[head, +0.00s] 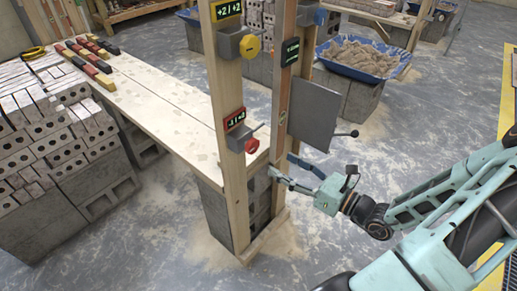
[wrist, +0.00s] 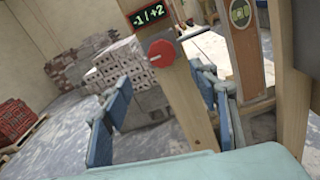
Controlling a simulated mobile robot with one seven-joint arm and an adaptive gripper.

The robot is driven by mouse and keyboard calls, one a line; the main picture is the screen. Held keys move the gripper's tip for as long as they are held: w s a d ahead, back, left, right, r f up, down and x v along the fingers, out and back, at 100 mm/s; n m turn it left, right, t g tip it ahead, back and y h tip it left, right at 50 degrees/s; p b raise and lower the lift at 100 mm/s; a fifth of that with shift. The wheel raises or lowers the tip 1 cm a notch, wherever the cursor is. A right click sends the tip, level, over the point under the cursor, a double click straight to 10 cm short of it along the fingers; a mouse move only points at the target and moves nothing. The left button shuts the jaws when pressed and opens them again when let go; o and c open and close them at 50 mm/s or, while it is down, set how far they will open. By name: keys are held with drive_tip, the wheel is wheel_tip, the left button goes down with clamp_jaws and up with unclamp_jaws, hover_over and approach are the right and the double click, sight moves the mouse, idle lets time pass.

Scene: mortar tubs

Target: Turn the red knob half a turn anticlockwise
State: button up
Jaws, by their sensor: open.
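The red knob (head: 252,146) sits on a grey box on the left wooden post, under a small display (head: 235,120). In the wrist view the red knob (wrist: 162,53) faces me, and the display (wrist: 149,14) above it reads -1 / +2. My gripper (head: 281,167) is open and empty, to the right of and a little below the knob in the head view. In the wrist view my gripper (wrist: 164,82) has its fingers spread wide, with the knob beyond them and above the middle of the gap. Neither finger appears to touch it.
A yellow knob (head: 250,46) with a display reading +2 / +2 sits higher on the same post. A blue knob (head: 320,17) is on the right post. A grey panel (head: 312,110) with a black-ended lever stands close above my gripper. Bricks and a plank bench (head: 165,105) lie left.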

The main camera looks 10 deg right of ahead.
sight(255, 147)
drive_tip(key=x, duration=1)
drive_tip(key=shift+w, duration=0.4)
drive_tip(key=c, duration=1.2)
drive_tip(key=shift+o, duration=0.2)
